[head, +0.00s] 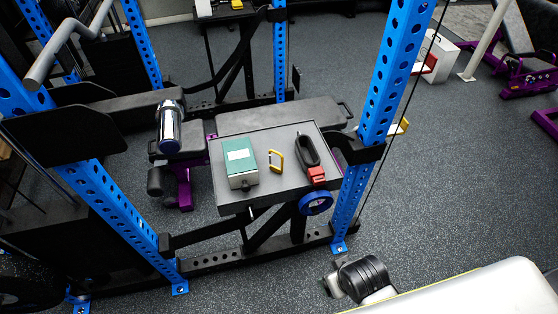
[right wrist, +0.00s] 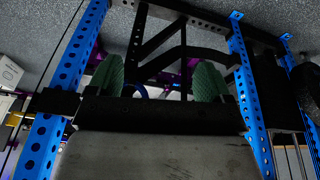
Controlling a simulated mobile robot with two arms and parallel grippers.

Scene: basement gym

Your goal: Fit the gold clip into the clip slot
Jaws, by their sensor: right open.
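The gold clip (head: 276,161) is a yellow-gold loop. It lies in the middle of a grey tray (head: 278,136) inside the blue rack, between a green-lidded box (head: 240,160) and a black looped strap (head: 307,149) with a red end piece (head: 316,174). A dark fitting (head: 248,186) is on the box's near side. I cannot make out which part is the clip slot. My right gripper (right wrist: 158,80) shows in the right wrist view, its two green fingers wide apart with nothing between them. It faces the rack. I see no left gripper.
Blue rack posts stand right (head: 375,110) and left (head: 105,195) of the tray, with low black bars between. A chrome cylinder (head: 169,125) is left of the tray. A blue ring (head: 316,201) hangs below its right front corner.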

